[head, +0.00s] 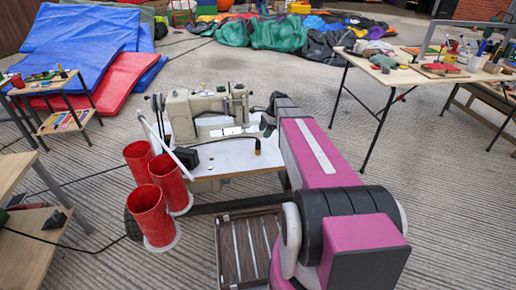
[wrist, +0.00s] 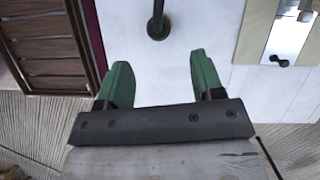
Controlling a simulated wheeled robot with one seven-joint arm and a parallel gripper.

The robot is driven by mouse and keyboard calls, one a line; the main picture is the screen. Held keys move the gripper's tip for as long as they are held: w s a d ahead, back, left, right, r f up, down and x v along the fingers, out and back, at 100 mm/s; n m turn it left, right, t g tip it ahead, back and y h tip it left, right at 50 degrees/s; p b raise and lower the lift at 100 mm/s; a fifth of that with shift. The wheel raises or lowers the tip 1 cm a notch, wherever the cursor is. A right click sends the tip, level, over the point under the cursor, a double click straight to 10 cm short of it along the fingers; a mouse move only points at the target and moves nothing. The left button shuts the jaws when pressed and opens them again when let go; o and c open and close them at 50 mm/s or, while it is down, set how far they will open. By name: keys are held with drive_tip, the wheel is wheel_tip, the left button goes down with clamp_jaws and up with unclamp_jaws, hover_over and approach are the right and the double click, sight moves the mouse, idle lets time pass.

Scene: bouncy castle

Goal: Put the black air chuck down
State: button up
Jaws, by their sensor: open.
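The black air chuck (wrist: 158,25) appears to be the dark piece with a round end on the white table top (wrist: 205,25) in the wrist view.
A sewing machine (head: 205,110) stands at the table's back. A slatted wooden crate (wrist: 45,50) is beside the table. Bare white top lies around the dark piece.

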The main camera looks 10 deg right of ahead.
sight(258, 145)
drive_tip(key=x, duration=0.9)
drive_tip(key=c, duration=1.1)
